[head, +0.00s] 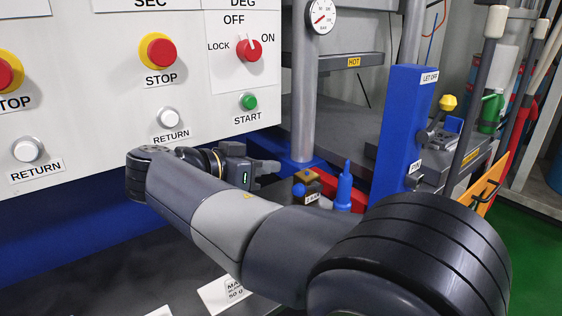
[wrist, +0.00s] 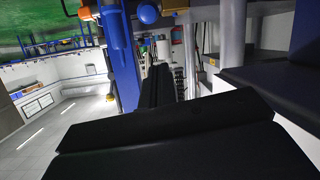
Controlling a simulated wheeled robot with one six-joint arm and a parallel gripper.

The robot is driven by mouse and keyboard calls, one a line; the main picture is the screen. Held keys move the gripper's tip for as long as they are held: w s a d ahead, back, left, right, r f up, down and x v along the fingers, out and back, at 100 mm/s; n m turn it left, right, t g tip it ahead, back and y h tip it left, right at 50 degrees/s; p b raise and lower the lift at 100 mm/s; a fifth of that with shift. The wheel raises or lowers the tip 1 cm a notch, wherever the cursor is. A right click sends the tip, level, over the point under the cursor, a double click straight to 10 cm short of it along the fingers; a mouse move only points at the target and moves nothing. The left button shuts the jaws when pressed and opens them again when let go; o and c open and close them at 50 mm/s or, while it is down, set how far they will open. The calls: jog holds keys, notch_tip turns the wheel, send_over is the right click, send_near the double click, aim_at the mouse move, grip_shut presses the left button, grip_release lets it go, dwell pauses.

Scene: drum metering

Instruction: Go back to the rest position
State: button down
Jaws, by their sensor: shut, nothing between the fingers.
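My gripper (head: 268,167) is in the head view, in front of the lower edge of the white control panel (head: 95,95), below the green START button (head: 248,102). It points right and is shut with nothing held. My arm reaches from the lower right across to the left and bends back at the wrist. In the wrist view the dark gripper fingers (wrist: 160,88) fill the middle and bottom. No rest position is marked in either view.
The panel carries red STOP buttons (head: 161,50), white RETURN buttons (head: 169,118) and a knob (head: 249,48). Beyond the gripper are a blue bottle (head: 344,187) and a blue LET OFF post (head: 402,130). A label card (head: 222,294) lies on the dark surface below. Green floor shows at right.

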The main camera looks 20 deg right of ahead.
jog(key=shift+s+a, duration=0.2)
jog(key=shift+a, duration=0.15)
